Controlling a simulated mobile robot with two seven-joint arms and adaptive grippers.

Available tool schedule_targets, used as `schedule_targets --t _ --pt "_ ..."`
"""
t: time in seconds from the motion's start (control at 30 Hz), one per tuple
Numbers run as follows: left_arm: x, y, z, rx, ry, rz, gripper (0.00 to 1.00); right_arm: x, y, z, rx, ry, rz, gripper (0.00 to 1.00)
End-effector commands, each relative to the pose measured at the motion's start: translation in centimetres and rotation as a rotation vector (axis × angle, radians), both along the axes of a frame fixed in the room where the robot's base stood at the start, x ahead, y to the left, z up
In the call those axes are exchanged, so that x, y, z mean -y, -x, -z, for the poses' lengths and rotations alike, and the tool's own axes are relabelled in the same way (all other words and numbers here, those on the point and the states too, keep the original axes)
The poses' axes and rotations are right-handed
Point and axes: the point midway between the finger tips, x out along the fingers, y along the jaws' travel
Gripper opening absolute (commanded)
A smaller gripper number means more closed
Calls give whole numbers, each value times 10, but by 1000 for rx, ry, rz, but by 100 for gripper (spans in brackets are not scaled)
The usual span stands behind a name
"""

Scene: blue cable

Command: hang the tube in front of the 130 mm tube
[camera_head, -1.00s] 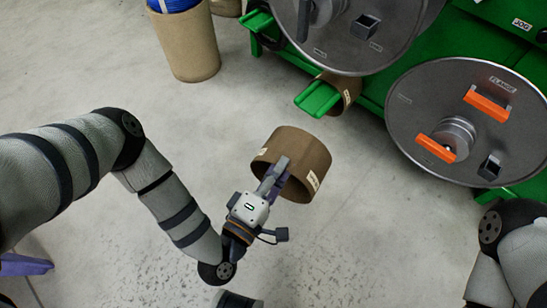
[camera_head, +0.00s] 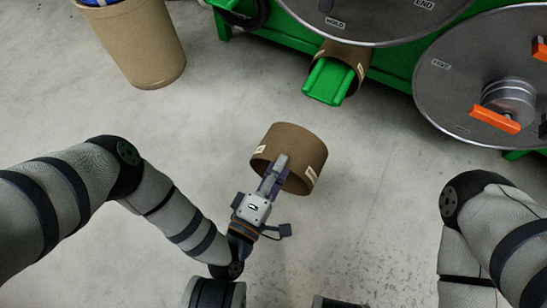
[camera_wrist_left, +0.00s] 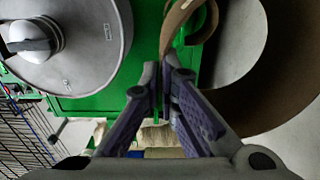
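A wide brown cardboard tube (camera_head: 300,140) with pale labels hangs in the air in my left gripper (camera_head: 275,170). The purple-padded fingers are shut on its near wall. In the left wrist view the fingers (camera_wrist_left: 163,75) pinch the rim, and the tube's brown wall (camera_wrist_left: 285,75) fills the right side. Another brown tube (camera_head: 356,62) sits around a green two-pronged holder (camera_head: 330,80) on the green machine, and the prongs stick out in front of it. The held tube is nearer to me than the holder, apart from it. My right arm (camera_head: 490,225) shows at the right, its gripper out of view.
Large grey discs (camera_head: 480,85) with orange handles (camera_head: 494,119) are on the green machine, right of and above the holder. A tall brown drum (camera_head: 135,45) with blue material stands at the upper left. The grey floor (camera_head: 225,110) between is clear.

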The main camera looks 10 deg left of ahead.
Motion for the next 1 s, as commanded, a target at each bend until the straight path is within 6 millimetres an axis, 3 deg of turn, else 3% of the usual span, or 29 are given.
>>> schedule_targets --t 0.27,1.0 --pt "4 -8 4 2 1 3 0 0 1 4 -9 1 -1 40" --pt "22 -63 5 2 1 4 0 1 8 15 -42 -1 -5 40"
